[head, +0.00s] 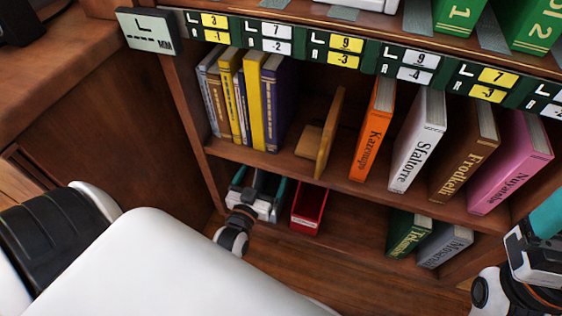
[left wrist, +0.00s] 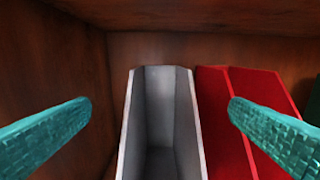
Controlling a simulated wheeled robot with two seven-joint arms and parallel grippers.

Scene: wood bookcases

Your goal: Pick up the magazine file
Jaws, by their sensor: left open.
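A grey, open-topped magazine file (left wrist: 133,130) stands upright in the lower shelf in the left wrist view. My left gripper (left wrist: 160,108) is open, with one teal finger on each side of the view and the grey file between and beyond them. In the head view, my left gripper (head: 257,188) reaches into the lower left shelf and largely hides the grey file. A red magazine file (head: 309,206) stands just right of it; it also shows in the left wrist view (left wrist: 222,125), partly behind the right finger. My right gripper (head: 545,220) is cut off at the right edge.
The shelf's left wall (left wrist: 60,65) is close to the left finger. A row of books (head: 245,100) and a wooden bookend (head: 328,135) stand on the shelf above. Green (head: 408,233) and grey (head: 445,245) books stand farther right on the lower shelf.

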